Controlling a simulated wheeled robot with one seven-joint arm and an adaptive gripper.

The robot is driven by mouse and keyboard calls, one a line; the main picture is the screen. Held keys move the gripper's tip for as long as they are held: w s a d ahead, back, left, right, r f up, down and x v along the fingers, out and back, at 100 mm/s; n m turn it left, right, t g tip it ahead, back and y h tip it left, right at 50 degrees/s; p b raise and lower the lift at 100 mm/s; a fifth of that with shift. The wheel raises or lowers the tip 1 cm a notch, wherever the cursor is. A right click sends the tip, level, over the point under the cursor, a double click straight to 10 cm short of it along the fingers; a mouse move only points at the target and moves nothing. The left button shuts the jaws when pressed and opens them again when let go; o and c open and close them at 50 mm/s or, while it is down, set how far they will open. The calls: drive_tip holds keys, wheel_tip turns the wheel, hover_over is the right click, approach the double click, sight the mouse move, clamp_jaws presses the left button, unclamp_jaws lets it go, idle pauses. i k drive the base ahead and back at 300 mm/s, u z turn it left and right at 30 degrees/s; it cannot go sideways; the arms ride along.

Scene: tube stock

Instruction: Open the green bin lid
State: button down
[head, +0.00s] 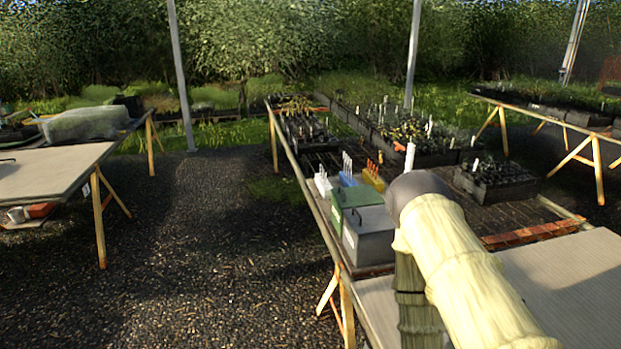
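The green bin (336,212) stands on the bench in the middle of the head view, behind a grey bin (372,242). Its green lid (360,195) looks flat and closed on top. A thin dark handle shows near where the two bins meet; I cannot tell which bin it belongs to. My arm, in a pale yellow cover, reaches in from the lower right and bends downward to the right of the bins. My gripper is not in view, so its state and its distance to the lid are hidden.
Small white, blue and yellow containers (372,180) with upright labels stand just behind the green bin. Plant trays (495,185) fill the bench behind and to the right. A bare board (570,285) lies at the front right. Another table (50,172) stands left, across open gravel (200,260).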

sight(360, 196)
drive_tip(key=u, duration=0.6)
drive_tip(key=i, duration=1.95)
drive_tip(key=z, duration=0.5)
